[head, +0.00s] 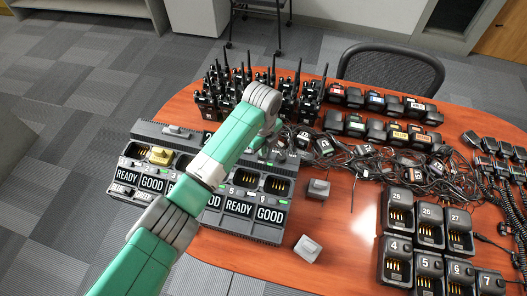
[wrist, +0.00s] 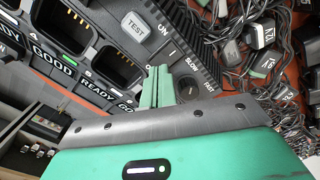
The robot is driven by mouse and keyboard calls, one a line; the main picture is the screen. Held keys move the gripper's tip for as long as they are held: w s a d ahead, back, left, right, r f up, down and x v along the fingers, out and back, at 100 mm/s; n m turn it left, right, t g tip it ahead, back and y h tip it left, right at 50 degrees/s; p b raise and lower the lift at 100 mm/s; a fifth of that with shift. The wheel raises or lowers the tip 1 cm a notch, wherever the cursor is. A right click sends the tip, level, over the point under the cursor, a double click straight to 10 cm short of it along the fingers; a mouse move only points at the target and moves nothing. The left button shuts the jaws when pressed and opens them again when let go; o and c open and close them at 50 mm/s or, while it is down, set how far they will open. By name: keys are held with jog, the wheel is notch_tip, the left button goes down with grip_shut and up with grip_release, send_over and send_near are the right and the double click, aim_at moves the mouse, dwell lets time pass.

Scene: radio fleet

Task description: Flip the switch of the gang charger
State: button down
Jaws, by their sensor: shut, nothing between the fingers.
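The gang charger (head: 270,214) is a long dark grey unit on the table, partly covered by my arm in the head view.
Several black radios (head: 225,95) stand behind the charger. Tangled cables (head: 375,165) lie to its right. Two small grey blocks (head: 308,248) (head: 318,189) sit beside it. More chargers (head: 425,240) are at the front right, and a yellow piece (head: 161,155) is in a left pocket.

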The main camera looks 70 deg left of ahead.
jog(key=shift+f+b, duration=0.4)
jog(key=shift+f, duration=0.45)
dwell(0.3)
notch_tip(320, 180, up, 7)
jog(key=p, duration=0.7)
dwell(0.5)
